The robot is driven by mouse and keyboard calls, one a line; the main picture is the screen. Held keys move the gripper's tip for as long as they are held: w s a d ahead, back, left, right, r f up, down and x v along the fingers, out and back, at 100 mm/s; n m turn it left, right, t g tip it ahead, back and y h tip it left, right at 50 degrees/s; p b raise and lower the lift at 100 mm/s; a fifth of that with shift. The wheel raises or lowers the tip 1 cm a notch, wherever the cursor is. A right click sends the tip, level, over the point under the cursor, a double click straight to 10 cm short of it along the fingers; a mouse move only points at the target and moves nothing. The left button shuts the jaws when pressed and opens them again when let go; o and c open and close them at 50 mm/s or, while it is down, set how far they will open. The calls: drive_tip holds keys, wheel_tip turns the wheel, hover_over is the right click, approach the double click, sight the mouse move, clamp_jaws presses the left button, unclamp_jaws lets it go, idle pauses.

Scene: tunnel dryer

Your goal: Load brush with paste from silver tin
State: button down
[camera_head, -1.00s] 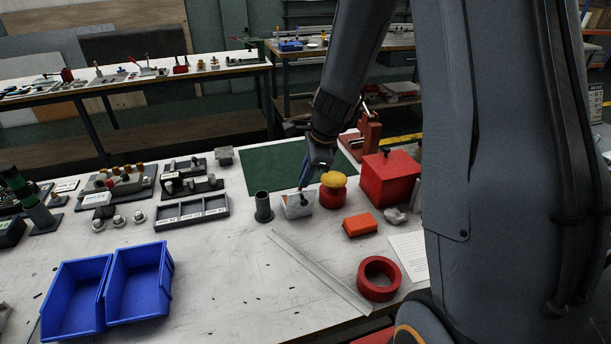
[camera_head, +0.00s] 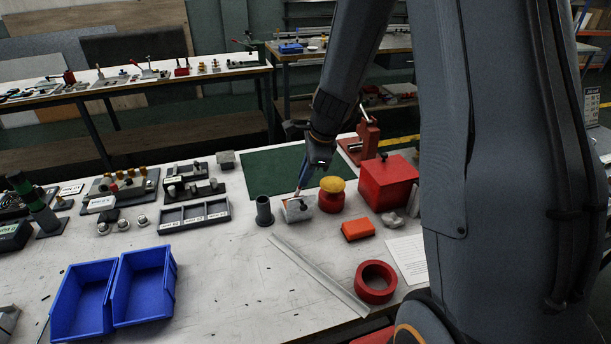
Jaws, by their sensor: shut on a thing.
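The silver tin (camera_head: 291,216) stands on the white bench, just left of a red pot with a yellow top. My gripper (camera_head: 314,164) is above the tin and shut on the brush (camera_head: 302,174). The brush is slim, with blue and reddish parts, and leans slightly with its lower end pointing down to the left. Its dark tip is at the top of the tin. I cannot tell whether the tip is in the paste or just over it. The paste is too small to make out, and the finger pads are hidden by the dark gripper body.
The red and yellow pot (camera_head: 331,196) stands close on the tin's right, and a dark grey cylinder (camera_head: 264,211) on its left. A red box (camera_head: 389,184), an orange block (camera_head: 358,230) and a red ring (camera_head: 375,268) lie to the right.

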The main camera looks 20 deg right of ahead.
drive_tip(key=shift+r+p, duration=2.3)
